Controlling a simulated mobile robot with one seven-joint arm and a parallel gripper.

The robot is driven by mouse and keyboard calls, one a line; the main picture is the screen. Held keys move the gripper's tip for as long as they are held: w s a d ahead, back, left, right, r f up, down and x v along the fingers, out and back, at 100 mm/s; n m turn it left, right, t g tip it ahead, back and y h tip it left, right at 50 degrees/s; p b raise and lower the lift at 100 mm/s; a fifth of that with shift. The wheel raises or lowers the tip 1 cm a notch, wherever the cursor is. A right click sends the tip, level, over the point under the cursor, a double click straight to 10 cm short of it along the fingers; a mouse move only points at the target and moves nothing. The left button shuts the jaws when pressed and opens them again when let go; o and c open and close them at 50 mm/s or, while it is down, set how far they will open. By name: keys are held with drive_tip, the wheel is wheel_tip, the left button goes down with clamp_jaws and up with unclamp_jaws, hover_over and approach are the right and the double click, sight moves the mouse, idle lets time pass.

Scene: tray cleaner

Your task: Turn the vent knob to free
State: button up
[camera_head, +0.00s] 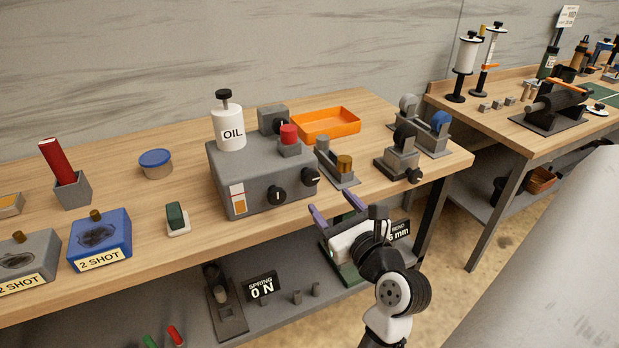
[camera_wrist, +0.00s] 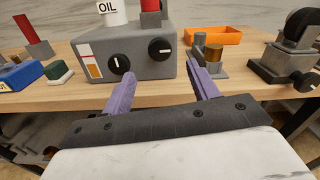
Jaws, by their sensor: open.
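A grey box with a white OIL bottle (camera_head: 230,128) on top stands on the bench. Its front carries two black knobs. The left knob (camera_head: 278,195) has an upright white mark, and it also shows in the wrist view (camera_wrist: 121,64). The right knob (camera_head: 310,177) has a roughly level white mark, and it also shows in the wrist view (camera_wrist: 160,49). No label readable here tells which is the vent knob. My gripper (camera_head: 333,203) is open and empty in front of the bench edge, apart from both knobs. Its purple fingers point toward the box in the wrist view (camera_wrist: 164,72).
A red-capped post (camera_head: 289,140) is on the box. A small fixture with a brass cylinder (camera_head: 344,164) and a grey clamp-like device (camera_head: 402,155) stand to its right. An orange tray (camera_head: 326,124) lies behind. A lower shelf (camera_head: 285,315) holds a SPRING 0 N sign (camera_head: 262,288).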

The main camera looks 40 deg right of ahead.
sight(312, 180)
drive_tip(key=p+x, duration=0.1)
drive_tip(key=x, duration=0.8)
drive_tip(key=shift+w+d, duration=0.1)
drive_tip(key=shift+w, duration=0.25)
drive_tip(key=shift+c, duration=0.2)
drive_tip(key=c, duration=0.9)
drive_tip(key=shift+c, duration=0.2)
